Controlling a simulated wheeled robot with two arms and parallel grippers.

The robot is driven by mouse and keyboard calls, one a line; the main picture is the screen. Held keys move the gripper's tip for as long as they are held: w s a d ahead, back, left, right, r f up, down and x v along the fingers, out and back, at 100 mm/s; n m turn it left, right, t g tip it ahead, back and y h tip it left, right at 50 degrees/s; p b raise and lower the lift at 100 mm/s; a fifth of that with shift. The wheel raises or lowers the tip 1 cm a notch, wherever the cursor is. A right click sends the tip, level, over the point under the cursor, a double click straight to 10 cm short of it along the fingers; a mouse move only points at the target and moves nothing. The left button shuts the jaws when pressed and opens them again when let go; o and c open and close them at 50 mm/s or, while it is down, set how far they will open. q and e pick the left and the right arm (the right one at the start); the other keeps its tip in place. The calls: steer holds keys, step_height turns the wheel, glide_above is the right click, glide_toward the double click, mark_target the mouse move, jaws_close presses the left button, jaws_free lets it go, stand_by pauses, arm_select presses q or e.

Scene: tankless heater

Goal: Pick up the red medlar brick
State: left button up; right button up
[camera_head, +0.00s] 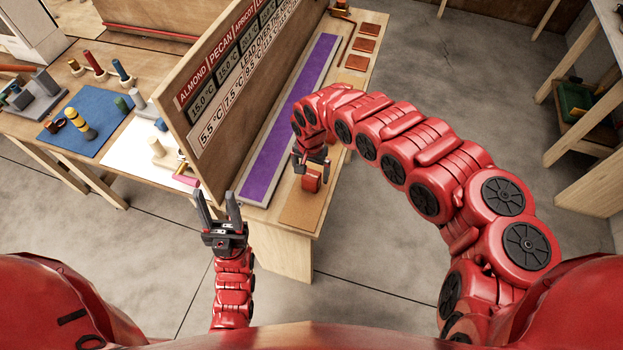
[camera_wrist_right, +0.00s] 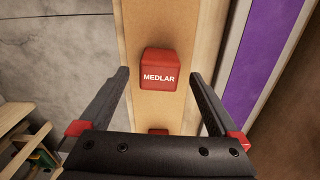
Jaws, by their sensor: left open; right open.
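The red medlar brick (camera_wrist_right: 159,69), marked MEDLAR in white, stands on a tan strip (camera_wrist_right: 150,100) in the right wrist view. In the head view the red brick (camera_head: 311,182) sits near the front end of the bench, just below my right gripper (camera_head: 311,158). My right gripper, also in its wrist view (camera_wrist_right: 158,95), is open, with one finger to each side of the brick's near side and nothing between them. A second red piece (camera_wrist_right: 158,131) shows partly behind the gripper body. My left gripper (camera_head: 218,208) is open and empty, left of the bench end.
A purple strip (camera_head: 262,170) runs along the bench beside an upright board (camera_head: 225,75) with name and temperature labels. Orange-brown pads (camera_head: 367,45) lie at the far end. A left table (camera_head: 60,70) holds a blue mat and several pegs.

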mark_target(311, 176)
steer(key=shift+f+p, duration=0.3)
steer(key=shift+f, duration=0.15)
step_height(311, 176, down, 3)
steer(key=shift+f+p, duration=0.1)
steer(key=shift+p, duration=0.3)
steer(key=shift+d+f, duration=0.1)
steer(key=shift+f, duration=0.45)
jaws_close()
